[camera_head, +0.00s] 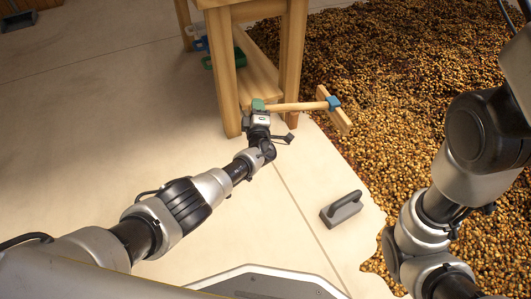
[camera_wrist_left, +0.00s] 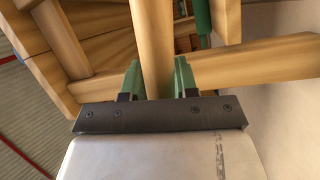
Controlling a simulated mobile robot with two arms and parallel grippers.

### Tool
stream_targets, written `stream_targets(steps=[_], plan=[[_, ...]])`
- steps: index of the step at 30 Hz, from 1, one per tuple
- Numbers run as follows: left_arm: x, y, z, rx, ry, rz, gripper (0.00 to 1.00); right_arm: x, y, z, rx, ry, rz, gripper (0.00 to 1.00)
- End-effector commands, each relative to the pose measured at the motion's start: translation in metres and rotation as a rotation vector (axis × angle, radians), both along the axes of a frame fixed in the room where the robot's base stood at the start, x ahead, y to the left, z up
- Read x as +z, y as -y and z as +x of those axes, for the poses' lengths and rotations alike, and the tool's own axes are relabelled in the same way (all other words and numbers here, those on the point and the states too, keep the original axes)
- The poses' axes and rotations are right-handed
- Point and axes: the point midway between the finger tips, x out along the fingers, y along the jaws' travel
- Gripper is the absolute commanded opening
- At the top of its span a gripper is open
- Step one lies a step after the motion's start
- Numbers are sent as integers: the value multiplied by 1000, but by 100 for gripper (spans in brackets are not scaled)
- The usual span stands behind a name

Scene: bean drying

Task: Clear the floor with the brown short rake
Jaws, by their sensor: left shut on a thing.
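The brown short rake (camera_head: 298,106) has a pale wooden handle, a blue joint and a wooden crossbar head (camera_head: 338,115). Its head is at the edge of the bean spread (camera_head: 420,60), on the right in the head view. My left gripper (camera_head: 259,104) is shut on the handle's left end, beside the wooden table's legs. In the left wrist view the handle (camera_wrist_left: 152,40) runs between the green fingers of my left gripper (camera_wrist_left: 158,70). Whether the head touches the floor is unclear. My right arm shows at the right, but its gripper is out of view.
A wooden table (camera_head: 226,70) stands close behind my left gripper, with a green container (camera_head: 209,62) near its lower shelf. A grey block with a handle (camera_head: 342,209) lies on the floor in front of the beans.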

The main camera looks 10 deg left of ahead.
Motion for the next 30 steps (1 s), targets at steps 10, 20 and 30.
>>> stream_targets(steps=[10, 20, 30], plan=[[-42, -19, -63, 0, -1, -3, 0, -4, 0, 0, 0, 0, -1, 43], [-67, -31, -107, 1, 2, -3, 0, -20, 0, 0, 0, 0, -1, 43], [-97, -32, -109, 2, 2, -1, 0, -50, 0, 0, -1, -1, -1, 43]])
